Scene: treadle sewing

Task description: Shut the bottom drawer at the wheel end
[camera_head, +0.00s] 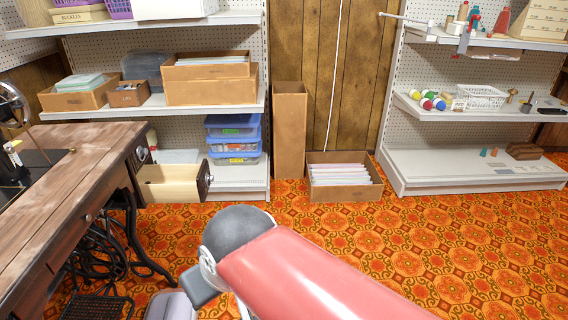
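The treadle sewing table (85,195) stands at the left, with part of the machine's handwheel (10,105) at the picture's left edge. A drawer (170,184) with pale wooden sides juts out to the right from the table's far end. It stands well open, and its dark front (204,180) with a knob faces right. A closed dark drawer front (141,155) shows just above it at the table's end. My red arm with its grey joint crosses the bottom middle, apart from the drawer. My gripper is not visible.
Behind the open drawer, a shelf unit (235,103) holds boxes and blue-lidded bins (233,140). A tall carton (289,130) and an open carton (343,190) stand on the floor. Another shelf unit (430,170) is at right. The patterned floor (450,240) is clear at right.

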